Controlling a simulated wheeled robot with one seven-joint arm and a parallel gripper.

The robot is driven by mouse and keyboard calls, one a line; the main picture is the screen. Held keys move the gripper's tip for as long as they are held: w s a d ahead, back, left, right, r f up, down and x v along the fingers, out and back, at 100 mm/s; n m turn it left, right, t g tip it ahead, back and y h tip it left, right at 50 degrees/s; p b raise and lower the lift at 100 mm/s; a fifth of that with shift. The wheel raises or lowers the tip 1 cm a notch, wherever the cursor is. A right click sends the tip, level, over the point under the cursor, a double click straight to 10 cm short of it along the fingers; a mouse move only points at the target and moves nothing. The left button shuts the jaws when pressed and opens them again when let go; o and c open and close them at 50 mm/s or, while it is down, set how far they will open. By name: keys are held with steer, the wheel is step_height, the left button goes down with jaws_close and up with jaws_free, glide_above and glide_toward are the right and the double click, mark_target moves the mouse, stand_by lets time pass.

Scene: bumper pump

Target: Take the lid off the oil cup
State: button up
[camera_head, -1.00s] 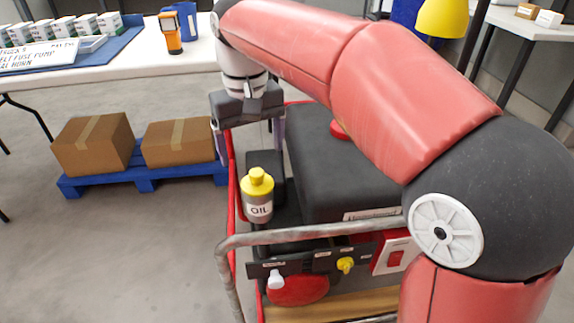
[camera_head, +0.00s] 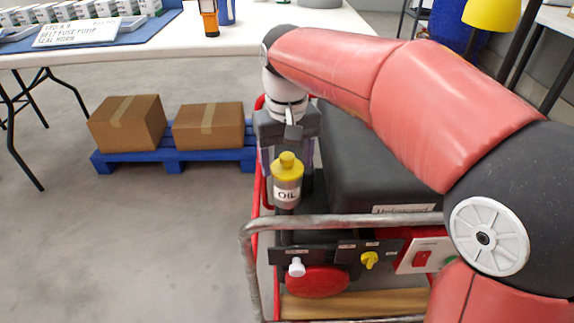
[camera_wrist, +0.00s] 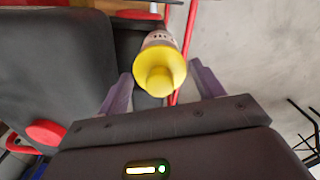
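The oil cup (camera_head: 286,195) is a grey bottle with a white "OIL" label, upright at the left side of the cart. Its yellow lid (camera_head: 287,168) is on top, with a smaller round knob. In the wrist view the lid (camera_wrist: 160,75) lies between the two purple-grey fingers of my gripper (camera_wrist: 161,72). The fingers are apart, with gaps on both sides of the lid, so they hold nothing. The lower cup is mostly hidden by the lid there.
A grey metal rail (camera_head: 340,221) runs in front of the cup. A dark machine block (camera_head: 365,165) stands to its right. A panel holds a white knob (camera_head: 297,267) and a yellow knob (camera_head: 370,260). Cardboard boxes (camera_head: 127,124) sit on a blue pallet (camera_head: 172,161). The floor at left is clear.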

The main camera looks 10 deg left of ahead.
steer(key=c, duration=0.6)
steer(key=shift+r, duration=0.15)
